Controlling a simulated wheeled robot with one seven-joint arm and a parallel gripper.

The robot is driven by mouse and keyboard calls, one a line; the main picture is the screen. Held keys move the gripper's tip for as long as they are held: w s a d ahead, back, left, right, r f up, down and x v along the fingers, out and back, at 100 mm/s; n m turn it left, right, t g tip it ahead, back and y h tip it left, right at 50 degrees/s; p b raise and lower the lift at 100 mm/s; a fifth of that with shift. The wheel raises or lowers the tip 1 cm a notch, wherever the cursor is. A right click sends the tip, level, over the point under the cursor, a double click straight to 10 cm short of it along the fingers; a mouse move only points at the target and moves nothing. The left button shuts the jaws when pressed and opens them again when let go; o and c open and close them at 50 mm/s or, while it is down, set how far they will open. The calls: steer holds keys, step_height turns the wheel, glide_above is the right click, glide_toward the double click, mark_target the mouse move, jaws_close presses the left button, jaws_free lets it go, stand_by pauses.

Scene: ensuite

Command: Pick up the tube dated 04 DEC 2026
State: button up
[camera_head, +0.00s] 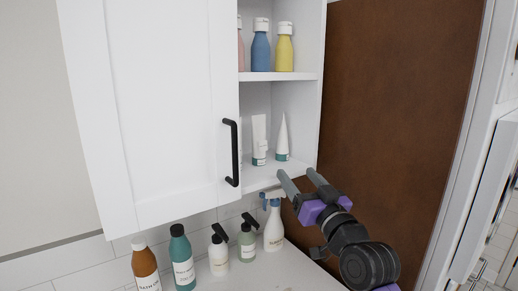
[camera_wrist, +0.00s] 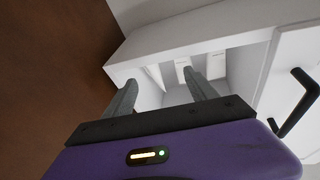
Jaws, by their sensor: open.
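White tubes with teal ends stand on the lower shelf (camera_head: 262,174) of the open wall cabinet. In the head view one tube (camera_head: 259,135) stands nearer the door and another tube (camera_head: 282,138) stands nearer the right wall. The wrist view shows three white shapes, a left one (camera_wrist: 154,76), a middle one (camera_wrist: 183,66) and a right one (camera_wrist: 217,65). No date is readable, so I cannot tell which is 04 DEC 2026.
The cabinet door (camera_head: 150,110) with a black handle (camera_head: 231,152) hides the left part of the shelves. Pink, blue (camera_head: 261,50) and yellow (camera_head: 285,50) bottles stand on the upper shelf. Several bottles, including a spray bottle (camera_head: 274,232), stand on the counter below.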

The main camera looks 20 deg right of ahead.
mark_target(261, 135)
steer(key=w+r+n+g+y, duration=0.1)
steer(key=w+r, duration=0.1)
steer(key=w+a+r+n+g+y, duration=0.1)
steer(key=w+r, duration=0.1)
steer(key=w+a+r+n+g+y, duration=0.1)
steer(key=r, duration=0.1)
steer(key=shift+w+a+y+p, duration=0.15)
steer(key=shift+w+y+p, duration=0.15)
steer(key=shift+w+p, duration=0.1)
steer(key=shift+w+a+r+n+y, duration=0.3)
steer(key=shift+w+r+n, duration=0.05)
steer(key=shift+r+n, duration=0.15)
steer(key=p+x, duration=0.1)
steer(key=x, duration=0.1)
steer(key=p+x, duration=0.1)
steer(key=x, duration=0.1)
steer(key=a+x, duration=0.1)
steer(key=x, duration=0.1)
steer(key=shift+r+p, duration=0.3)
steer(key=shift+p, duration=0.1)
steer(key=shift+w+a+f, duration=0.1)
steer(key=shift+w+a, duration=0.1)
steer(key=shift+w, duration=0.5)
jaws_close()
